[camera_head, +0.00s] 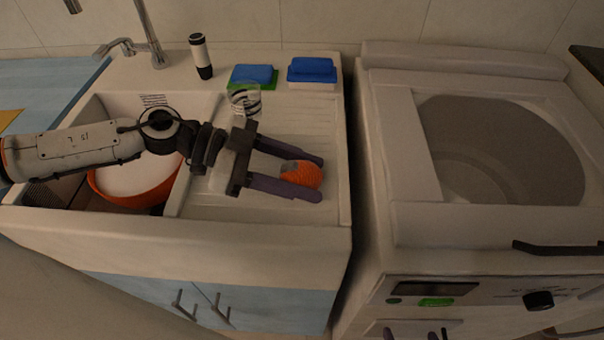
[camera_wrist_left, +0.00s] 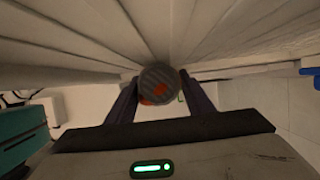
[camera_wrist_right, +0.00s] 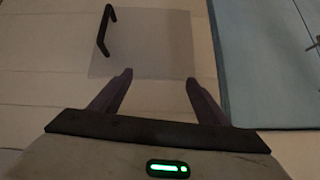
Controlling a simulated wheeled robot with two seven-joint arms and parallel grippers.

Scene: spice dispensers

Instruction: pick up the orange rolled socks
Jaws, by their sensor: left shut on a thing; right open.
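The orange rolled socks (camera_head: 305,174), with a grey patch on one side, are at the ribbed drainboard of the sink unit. My left gripper (camera_head: 308,178) reaches in from the left with its purple fingers on either side of the socks, shut on them. In the left wrist view the socks (camera_wrist_left: 158,80) sit between the fingertips, their grey striped face toward the camera. Whether they touch the drainboard is hard to tell. My right gripper (camera_wrist_right: 160,78) is open and empty in the right wrist view; its fingertips just show at the bottom of the head view (camera_head: 410,335).
An orange and white bowl (camera_head: 135,185) is in the sink basin. Blue sponges (camera_head: 313,68), a clear striped glass (camera_head: 244,100) and a black and white dispenser (camera_head: 201,57) stand behind the drainboard. A top-loading washer (camera_head: 480,225) with an open drum is at the right.

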